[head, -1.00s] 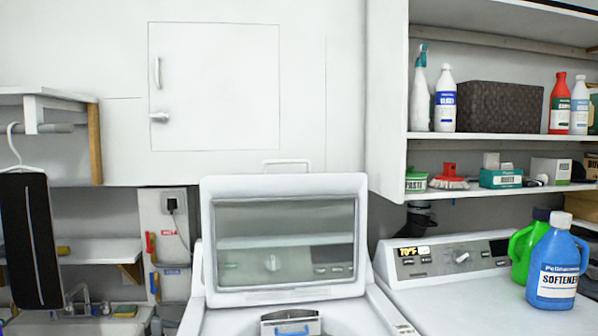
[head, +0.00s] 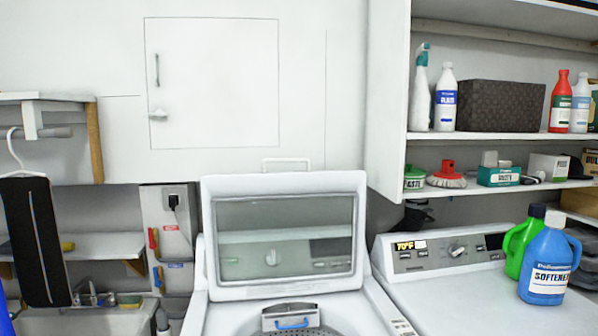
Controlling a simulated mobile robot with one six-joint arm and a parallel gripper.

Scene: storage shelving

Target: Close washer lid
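The washer lid (head: 285,292) stands raised and upright at the back of the white washer (head: 377,312) in the lower middle of the head view. It has a white frame around a grey see-through window, with a handle (head: 287,162) at its top edge. Below the lid the drum opening (head: 330,329) shows in part, with a small dispenser with a blue piece (head: 292,322) at its back rim. The washer's front is cut off by the bottom edge. My gripper is not in view.
A second machine with a control panel (head: 445,251) stands right, bearing a green bottle (head: 519,250) and a blue softener bottle (head: 549,268). Stocked shelves (head: 480,136) are above it. A sink (head: 100,318) and hanging dark garment (head: 35,240) are left. A wall cabinet (head: 212,80) is behind.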

